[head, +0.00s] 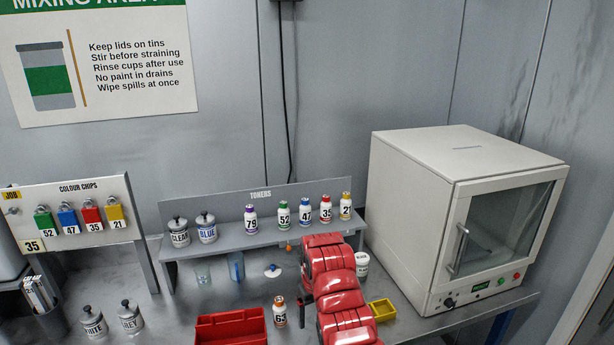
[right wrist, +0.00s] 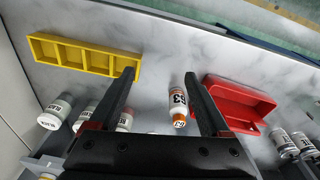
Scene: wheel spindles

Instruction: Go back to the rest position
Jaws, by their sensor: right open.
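My right arm, with red covers, reaches over the bench in the head view and hides most of its own gripper. In the right wrist view my right gripper (right wrist: 160,80) is open, with its two dark fingers wide apart and nothing held. A white bottle with an orange cap, marked 63 (head: 279,312), stands on the bench just left of the arm. It also shows in the right wrist view (right wrist: 178,103), between the finger lines and nearer the right-hand finger; I cannot tell whether they touch. My left gripper is out of view.
A red tray (head: 231,326) lies left of the bottle, a yellow tray (head: 382,310) right of the arm. Behind stands the toner shelf (head: 240,241) with several bottles. A white oven (head: 430,220) fills the right side. Lidded jars (head: 131,317) stand at left.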

